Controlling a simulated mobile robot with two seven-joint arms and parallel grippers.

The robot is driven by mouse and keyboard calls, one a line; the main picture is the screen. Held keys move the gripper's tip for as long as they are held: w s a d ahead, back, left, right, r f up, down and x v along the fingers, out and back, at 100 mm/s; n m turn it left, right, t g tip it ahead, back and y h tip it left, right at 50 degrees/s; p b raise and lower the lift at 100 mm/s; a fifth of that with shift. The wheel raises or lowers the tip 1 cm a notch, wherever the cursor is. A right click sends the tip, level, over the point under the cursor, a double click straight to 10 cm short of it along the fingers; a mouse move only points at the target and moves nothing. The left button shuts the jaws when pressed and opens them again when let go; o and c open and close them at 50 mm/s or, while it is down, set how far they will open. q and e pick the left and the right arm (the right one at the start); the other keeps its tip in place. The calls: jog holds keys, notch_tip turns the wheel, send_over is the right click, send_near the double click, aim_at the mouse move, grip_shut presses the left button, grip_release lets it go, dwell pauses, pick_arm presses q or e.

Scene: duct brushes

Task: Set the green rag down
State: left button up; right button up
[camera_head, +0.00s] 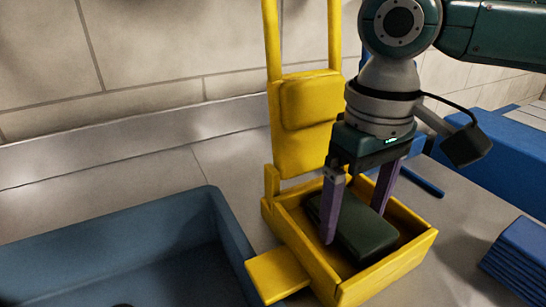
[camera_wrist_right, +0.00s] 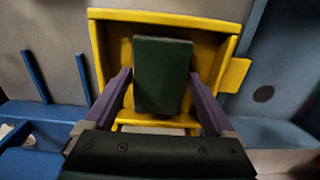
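The green rag (camera_head: 365,228) is a dark green, block-shaped folded cloth. It lies inside the open yellow box (camera_head: 392,275), within its walls; it also shows in the right wrist view (camera_wrist_right: 162,75), between the fingers. My right gripper (camera_head: 352,225) points down into the box with its purple fingers spread wide, one on each side of the rag. In the right wrist view the fingertips (camera_wrist_right: 161,74) are close to the rag's edges, and whether they touch it is hard to tell. My left gripper is not in view.
A yellow upright panel and posts (camera_head: 308,110) rise at the box's back, by the tiled wall. A blue basin (camera_head: 120,250) is at left. Blue folded cloths (camera_head: 520,255) and a blue block (camera_head: 490,150) are at right. Grey counter (camera_head: 460,225) shows between.

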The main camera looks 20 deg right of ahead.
aim_at(354, 217)
jog(key=shift+o, duration=0.6)
jog(key=shift+r, duration=0.1)
notch_tip(354, 217, up, 12)
jog(key=p, duration=0.2)
jog(key=shift+r, duration=0.1)
dwell(0.8)
